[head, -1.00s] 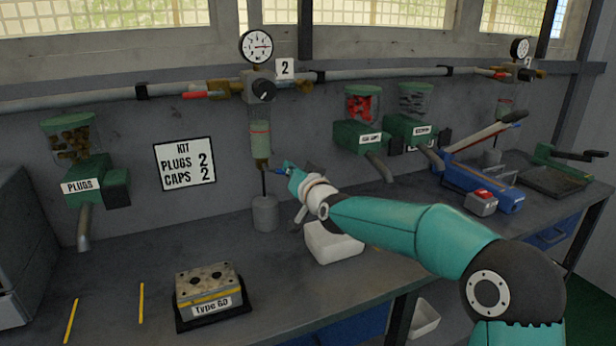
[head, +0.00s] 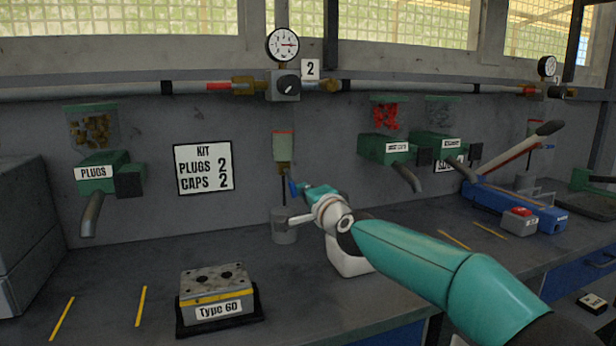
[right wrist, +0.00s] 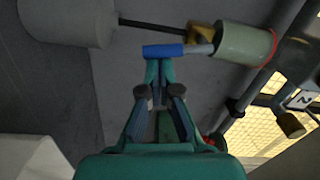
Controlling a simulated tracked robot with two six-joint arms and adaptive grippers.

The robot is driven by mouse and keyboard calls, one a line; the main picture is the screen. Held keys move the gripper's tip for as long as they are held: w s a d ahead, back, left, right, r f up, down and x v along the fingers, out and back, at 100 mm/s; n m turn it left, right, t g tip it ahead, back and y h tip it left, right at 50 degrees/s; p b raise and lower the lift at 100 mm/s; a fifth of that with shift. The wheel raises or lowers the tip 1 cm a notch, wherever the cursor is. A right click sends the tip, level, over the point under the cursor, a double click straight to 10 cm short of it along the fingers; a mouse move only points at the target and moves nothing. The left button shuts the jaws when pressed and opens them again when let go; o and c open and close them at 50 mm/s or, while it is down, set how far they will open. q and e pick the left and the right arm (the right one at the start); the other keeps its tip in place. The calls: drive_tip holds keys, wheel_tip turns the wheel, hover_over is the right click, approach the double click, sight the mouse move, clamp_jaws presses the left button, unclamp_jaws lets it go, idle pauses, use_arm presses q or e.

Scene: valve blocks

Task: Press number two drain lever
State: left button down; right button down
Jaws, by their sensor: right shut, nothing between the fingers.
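The number two drain unit has a clear bowl (head: 283,146) with green in it, under the pressure gauge and the "2" sign (head: 310,69). Its blue-tipped drain lever (head: 293,187) points down, beside the thin drain rod; it also shows in the right wrist view (right wrist: 164,51). A grey cup (head: 284,232) stands beneath. My right gripper (head: 305,190) is shut and empty. In the right wrist view its fingertips (right wrist: 160,67) are right at the blue lever end, seemingly touching it. My left gripper is not in view.
A white container (head: 350,262) stands under my right arm. Red and grey cap dispensers (head: 385,148) hang to the right of the drain, and a plugs dispenser (head: 97,172) at left.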

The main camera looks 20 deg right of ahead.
drive_tip(key=shift+a+f+m+b, duration=0.2)
drive_tip(key=shift+a+m+b, duration=0.15)
drive_tip(key=shift+m, duration=0.35)
drive_tip(key=shift+a+f+m+b, duration=0.15)
drive_tip(key=shift+a+m+b, duration=0.15)
drive_tip(key=shift+m, duration=0.4)
drive_tip(key=shift+d, duration=0.1)
drive_tip(key=s+d+b, duration=0.3)
drive_tip(key=s+b, duration=0.1)
drive_tip(key=s, duration=0.7)
drive_tip(key=shift+d, duration=0.3)
